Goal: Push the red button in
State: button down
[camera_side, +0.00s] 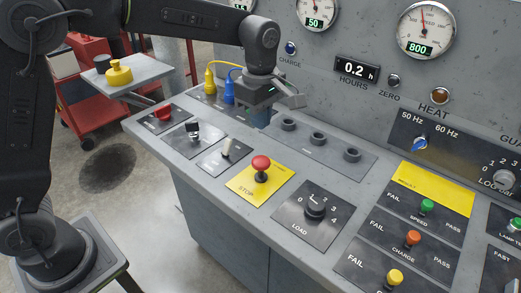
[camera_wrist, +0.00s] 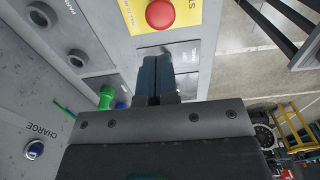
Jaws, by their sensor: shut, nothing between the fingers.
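The red button (camera_side: 261,163) is a round mushroom head standing up from a yellow plate (camera_side: 246,185) marked STOP. It also shows at the top of the wrist view (camera_wrist: 160,13). My gripper (camera_side: 260,118) is over the console, behind the red button in the side view, and apart from it. In the wrist view its two blue fingers (camera_wrist: 156,66) are closed together with nothing between them, and they point toward the button. Whether the button is up or pressed is hard to tell, but its stem shows below the head.
A white-topped switch (camera_side: 229,148) and a round LOAD knob (camera_side: 316,206) flank the yellow plate. Blue and yellow plugs (camera_side: 229,90) stand behind, beside my gripper. Empty round sockets (camera_side: 318,139) are to the right. Green, orange and yellow buttons (camera_side: 413,238) are at the right.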

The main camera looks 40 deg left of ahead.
aim_at(260, 159)
notch_tip(260, 159, down, 9)
jog(key=shift+f, duration=0.1)
jog(key=shift+f, duration=0.1)
dwell(0.4)
jog(key=shift+f, duration=1.3)
jog(key=shift+s, duration=0.1)
notch_tip(260, 159, up, 15)
jog(key=shift+f, duration=0.15)
